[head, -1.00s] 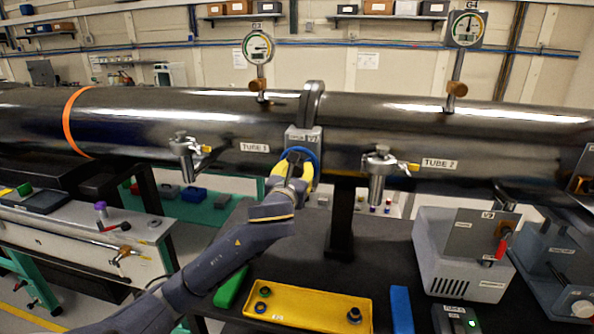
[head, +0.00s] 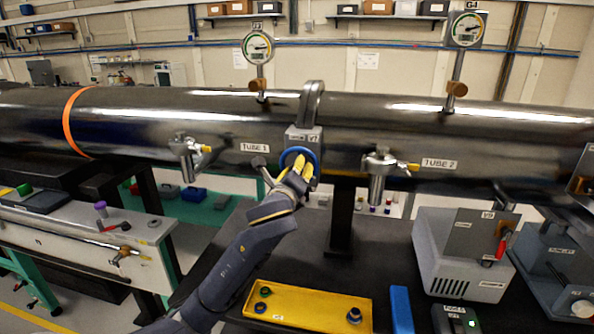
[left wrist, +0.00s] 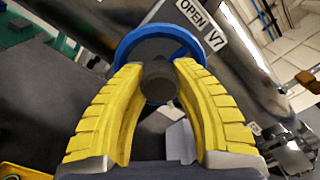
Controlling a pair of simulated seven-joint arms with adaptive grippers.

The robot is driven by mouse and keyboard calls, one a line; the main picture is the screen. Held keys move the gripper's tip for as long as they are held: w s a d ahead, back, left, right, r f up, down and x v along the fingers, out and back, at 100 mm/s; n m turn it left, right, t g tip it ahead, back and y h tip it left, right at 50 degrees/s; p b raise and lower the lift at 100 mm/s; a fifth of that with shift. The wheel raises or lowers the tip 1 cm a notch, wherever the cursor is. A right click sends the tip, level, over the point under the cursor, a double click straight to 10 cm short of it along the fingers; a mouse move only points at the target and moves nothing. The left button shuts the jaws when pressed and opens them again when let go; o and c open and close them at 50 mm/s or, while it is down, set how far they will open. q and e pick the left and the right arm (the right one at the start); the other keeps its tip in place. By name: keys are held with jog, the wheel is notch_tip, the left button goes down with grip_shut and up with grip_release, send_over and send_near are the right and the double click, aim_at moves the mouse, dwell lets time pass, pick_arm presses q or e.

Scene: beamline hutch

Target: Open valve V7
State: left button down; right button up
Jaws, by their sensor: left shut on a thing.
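Valve V7 (head: 304,137) is a grey block with a label at the joint between TUBE 1 and TUBE 2. Its blue handwheel (head: 314,158) faces me at the front. My left gripper (head: 297,172) reaches up to it from below, with its yellow fingers at the wheel. In the left wrist view the two fingers (left wrist: 159,75) are shut on the blue handwheel (left wrist: 160,32), one on each side of its dark hub. A label reading OPEN V7 (left wrist: 202,22) shows beside the wheel. My right gripper is not in view.
TUBE 1 (head: 225,130) and TUBE 2 (head: 480,130) run across the view. Small fittings with yellow tips (head: 188,152) (head: 382,170) flank the valve. Gauges (head: 257,47) (head: 466,30) stand above. A yellow tray (head: 305,308) and grey box (head: 440,245) are on the bench below.

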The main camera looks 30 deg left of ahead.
pick_arm(q)
jog(key=n, duration=0.6)
jog(key=shift+n, duration=0.3)
jog(key=n, duration=1.1)
jog(key=shift+n, duration=0.3)
jog(key=n, duration=0.5)
jog(key=shift+n, duration=0.4)
jog(key=c, duration=0.9)
grip_release()
jog(key=v, duration=0.7)
jog(key=shift+s, duration=0.25)
